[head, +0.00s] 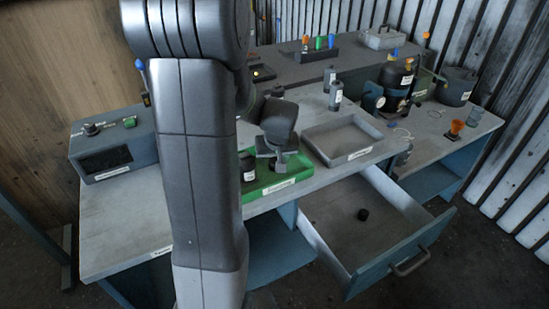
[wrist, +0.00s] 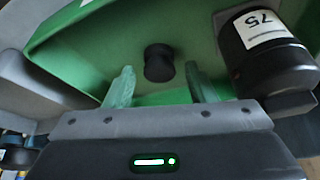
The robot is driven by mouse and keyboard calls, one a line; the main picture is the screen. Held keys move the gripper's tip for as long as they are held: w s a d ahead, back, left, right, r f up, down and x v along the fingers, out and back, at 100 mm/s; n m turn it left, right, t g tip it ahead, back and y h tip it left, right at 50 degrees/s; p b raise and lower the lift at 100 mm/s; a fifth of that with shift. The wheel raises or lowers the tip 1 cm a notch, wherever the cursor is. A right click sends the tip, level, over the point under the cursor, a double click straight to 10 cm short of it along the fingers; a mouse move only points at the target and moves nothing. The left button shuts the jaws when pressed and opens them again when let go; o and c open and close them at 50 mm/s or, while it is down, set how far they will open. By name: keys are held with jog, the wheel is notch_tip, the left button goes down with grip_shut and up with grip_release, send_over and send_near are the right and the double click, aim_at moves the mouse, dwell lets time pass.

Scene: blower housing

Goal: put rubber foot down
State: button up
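In the wrist view a small black rubber foot (wrist: 158,62), narrower at its waist, is at the green tray (wrist: 95,50), just beyond my fingertips. My gripper (wrist: 158,88) is open, one finger on each side of the foot's line, with a visible gap to it on both sides. I cannot tell whether the foot rests on the tray floor. In the head view my gripper (head: 277,160) is low over the green tray (head: 283,184), and the foot there is hidden. Another small black piece (head: 363,214) lies in the open drawer (head: 335,222).
A black jar labelled 75 (wrist: 268,50) stands close to my right finger; it shows in the head view too (head: 247,168). A grey tray (head: 345,140) is right of the green one. A control box (head: 115,150) stands at left. The drawer juts out in front.

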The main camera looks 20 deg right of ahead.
jog(key=shift+r, duration=0.1)
jog(key=shift+s+r, duration=0.1)
jog(key=shift+r, duration=0.45)
jog(key=v, duration=1.1)
jog(key=shift+s, duration=0.2)
